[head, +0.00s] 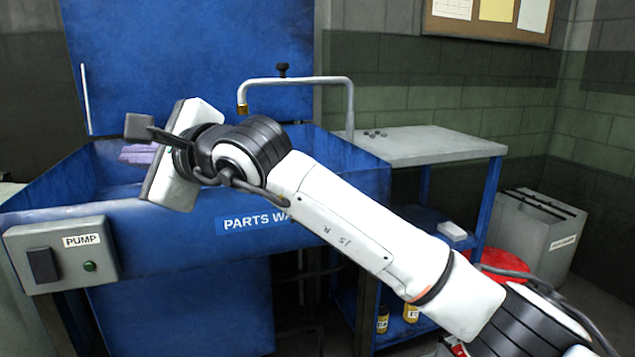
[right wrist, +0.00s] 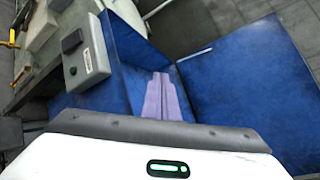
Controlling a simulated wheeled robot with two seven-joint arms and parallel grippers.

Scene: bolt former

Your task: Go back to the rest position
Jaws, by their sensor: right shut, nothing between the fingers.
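My right arm reaches from the lower right of the head view across the front of the blue parts washer (head: 200,240). My right gripper (head: 170,160) is over the washer's front rim, beside the basin. In the right wrist view the body of my right gripper (right wrist: 160,140) fills the bottom edge. My left gripper is in neither view.
A purple thing (head: 137,153) lies in the basin; it also shows in the right wrist view (right wrist: 160,98). The pump switch box (head: 62,255) is on the washer's front. A bent spout (head: 300,80) rises behind my arm. A grey-topped bench (head: 430,145) and grey bin (head: 530,235) stand right.

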